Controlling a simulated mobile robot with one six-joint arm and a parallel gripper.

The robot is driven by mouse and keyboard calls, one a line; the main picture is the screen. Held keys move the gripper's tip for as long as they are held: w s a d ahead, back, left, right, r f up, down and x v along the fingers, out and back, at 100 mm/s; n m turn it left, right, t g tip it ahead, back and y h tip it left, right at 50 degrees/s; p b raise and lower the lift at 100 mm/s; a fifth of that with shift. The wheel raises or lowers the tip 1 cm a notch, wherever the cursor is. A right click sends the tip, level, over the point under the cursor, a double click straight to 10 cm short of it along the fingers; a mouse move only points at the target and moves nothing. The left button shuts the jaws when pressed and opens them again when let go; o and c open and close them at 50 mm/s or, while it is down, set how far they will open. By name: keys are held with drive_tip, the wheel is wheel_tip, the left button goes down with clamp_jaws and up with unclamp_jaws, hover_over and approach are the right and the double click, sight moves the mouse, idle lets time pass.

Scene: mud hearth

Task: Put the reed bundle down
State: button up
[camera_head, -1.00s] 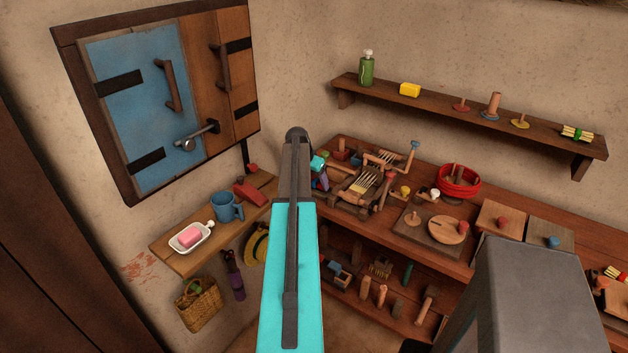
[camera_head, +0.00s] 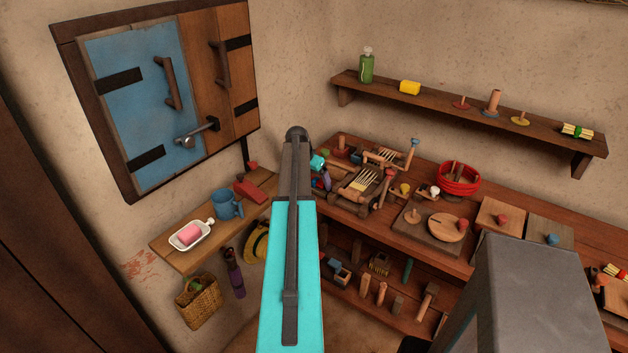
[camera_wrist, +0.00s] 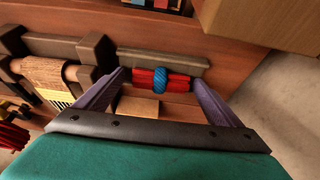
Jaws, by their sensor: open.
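A red bundle with a blue band (camera_wrist: 160,79) lies level between the fingertips of my gripper (camera_wrist: 158,84) in the wrist view. I take it for the reed bundle. The purple fingers stand apart at its two ends, with a small gap at the right end; contact at the left is hard to tell. The bundle lies beside a dark wooden bar (camera_wrist: 165,61) on a wooden surface. In the head view my arm hides the bundle and most of my gripper, which is at the left end of the workbench (camera_head: 436,250).
A loom-like wooden frame (camera_wrist: 50,47) is close to the left of my gripper. A pale wooden block (camera_wrist: 138,106) lies just nearer than the bundle. A wooden box (camera_wrist: 245,22) is at upper right. A wall shelf (camera_head: 470,115) holds another bundle, green-banded (camera_head: 577,132).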

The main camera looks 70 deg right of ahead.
drive_tip(key=shift+r, duration=0.2)
drive_tip(key=b+v, duration=0.3)
drive_tip(key=v, duration=0.9)
idle(0.8)
